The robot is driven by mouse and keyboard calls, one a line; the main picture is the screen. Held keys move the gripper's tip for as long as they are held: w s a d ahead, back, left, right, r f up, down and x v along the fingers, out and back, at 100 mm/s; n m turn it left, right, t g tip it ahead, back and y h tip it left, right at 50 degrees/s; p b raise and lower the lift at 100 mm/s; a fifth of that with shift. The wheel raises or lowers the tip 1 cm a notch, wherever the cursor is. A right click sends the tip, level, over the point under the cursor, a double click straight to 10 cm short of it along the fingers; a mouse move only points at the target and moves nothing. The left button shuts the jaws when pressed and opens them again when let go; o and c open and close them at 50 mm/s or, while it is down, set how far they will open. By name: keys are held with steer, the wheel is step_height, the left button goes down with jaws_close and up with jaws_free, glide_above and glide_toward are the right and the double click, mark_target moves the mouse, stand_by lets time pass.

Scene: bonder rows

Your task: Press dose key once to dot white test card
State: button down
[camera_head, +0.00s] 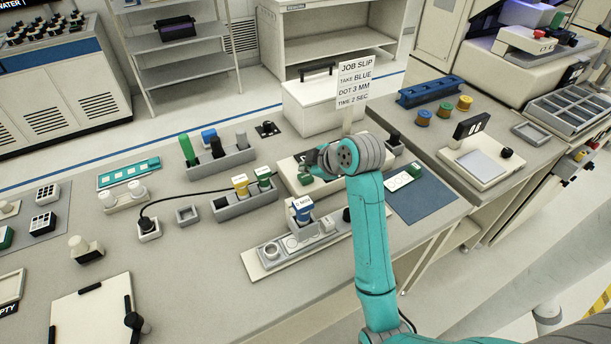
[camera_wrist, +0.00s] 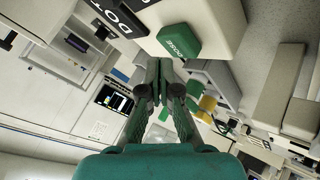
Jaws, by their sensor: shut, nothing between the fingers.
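The green dose key (camera_wrist: 180,42), lettered DOSE, sits on the front of a pale dispenser box (camera_wrist: 225,20). In the head view the dose key (camera_head: 305,179) shows just below my gripper (camera_head: 319,163). In the wrist view my gripper (camera_wrist: 158,72) is shut and empty, its tips close to the key's lower left edge. I cannot tell whether they touch it. A small white card-like piece (camera_head: 398,183) with a green part lies at the edge of the blue mat, right of my arm. I cannot tell whether it bears a dot.
A job slip (camera_head: 355,82) reads take blue, dot 3 mm, time 2 sec. A blue-topped barrel (camera_head: 302,208) stands in a grey fixture in front. A rack (camera_head: 246,197) with yellow and green barrels and a black cable lie to the left. The blue mat (camera_head: 418,203) is largely bare.

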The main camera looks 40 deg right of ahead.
mark_target(307, 177)
steer(key=shift+f, duration=0.2)
steer(key=shift+f, duration=0.25)
steer(key=shift+f, duration=0.5)
stand_by(1.0)
steer(key=shift+r, duration=0.95)
steer(key=shift+r, duration=2.5)
